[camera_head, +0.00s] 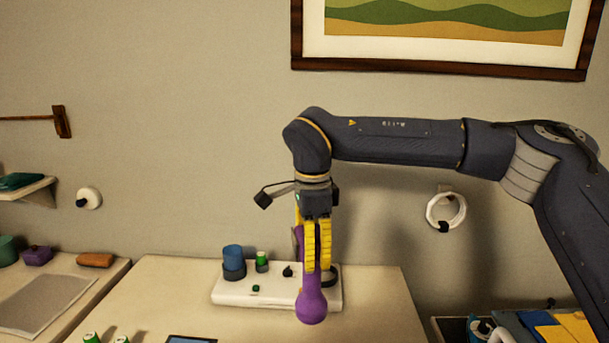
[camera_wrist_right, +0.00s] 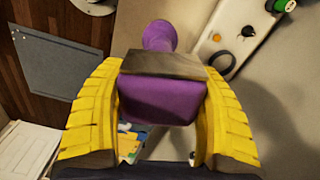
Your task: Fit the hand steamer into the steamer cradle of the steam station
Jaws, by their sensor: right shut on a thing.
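The hand steamer (camera_head: 312,303) is purple, with a rounded lower end, and hangs roughly upright from my right gripper (camera_head: 318,266). The yellow fingers are shut on it; in the right wrist view the steamer (camera_wrist_right: 160,103) sits between them. The steam station (camera_head: 230,296) is a white base on the table. Its steamer cradle looks to be the dark ring (camera_head: 331,276) at the base's right end, partly behind the gripper; the ring also shows in the right wrist view (camera_wrist_right: 222,64). The steamer appears in front of the ring and apart from it. My left gripper is out of view.
The station carries a blue cylinder (camera_head: 233,259), a green-topped bottle (camera_head: 262,261) and a black knob (camera_head: 288,271). Green-capped items (camera_head: 91,338) and a dark tablet-like panel (camera_head: 190,340) lie at the table's front. A wall ring (camera_head: 446,210) hangs at right. The table right of the station is clear.

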